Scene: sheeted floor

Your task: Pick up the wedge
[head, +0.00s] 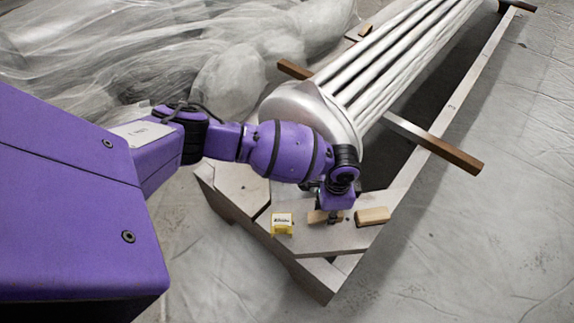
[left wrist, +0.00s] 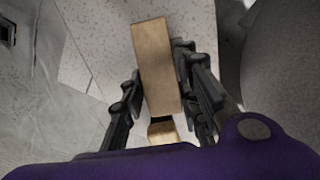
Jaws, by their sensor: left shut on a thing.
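The wooden wedge (head: 318,216) is a small tan block at the near end of the grey metal frame. My left gripper (head: 332,214) points down over it and is shut on it, hiding part of it. In the left wrist view the wedge (left wrist: 157,65) shows as a long pale-brown block between the two dark fingers (left wrist: 156,85). In the head view I cannot tell whether it touches the plate below. My right gripper is not in view.
A second wooden block (head: 372,216) lies just right of my left gripper. A small yellow-and-white box (head: 282,224) stands to its left. A large silver tube bundle (head: 395,60) rests on the frame (head: 315,238) behind. Sheeted floor (head: 480,250) at right is clear.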

